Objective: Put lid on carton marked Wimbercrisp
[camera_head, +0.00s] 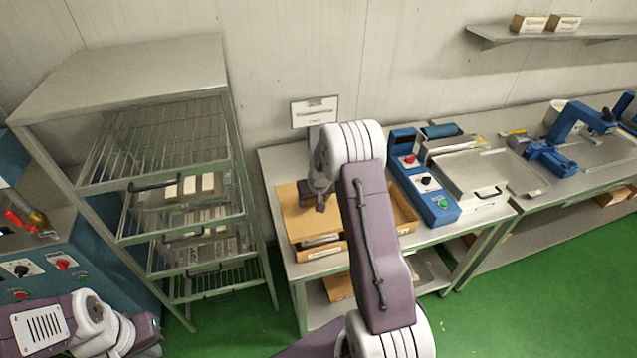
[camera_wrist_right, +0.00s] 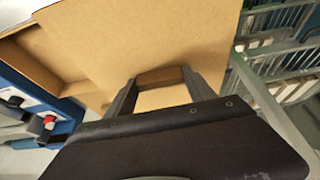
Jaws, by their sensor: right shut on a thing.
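My right gripper (camera_head: 320,203) is over the bench and shut on a flat brown cardboard lid (camera_head: 292,212). In the right wrist view the fingers (camera_wrist_right: 163,85) grip an edge of the lid (camera_wrist_right: 165,35). The lid lies over or just above a brown carton (camera_head: 320,252); I cannot tell whether they touch. Another brown carton part (camera_head: 404,210) shows right of my forearm, and an open carton interior (camera_wrist_right: 52,55) shows left of the lid in the wrist view. No Wimbercrisp mark is readable. My left gripper (camera_head: 150,330) is low at the left, its fingers unclear.
A blue control box (camera_head: 425,185) and a steel sealing machine (camera_head: 485,178) stand right of the cartons. A wire rack (camera_head: 170,150) stands left of the bench. A small sign (camera_head: 314,113) rises behind the cartons. The green floor (camera_head: 530,290) is clear in front.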

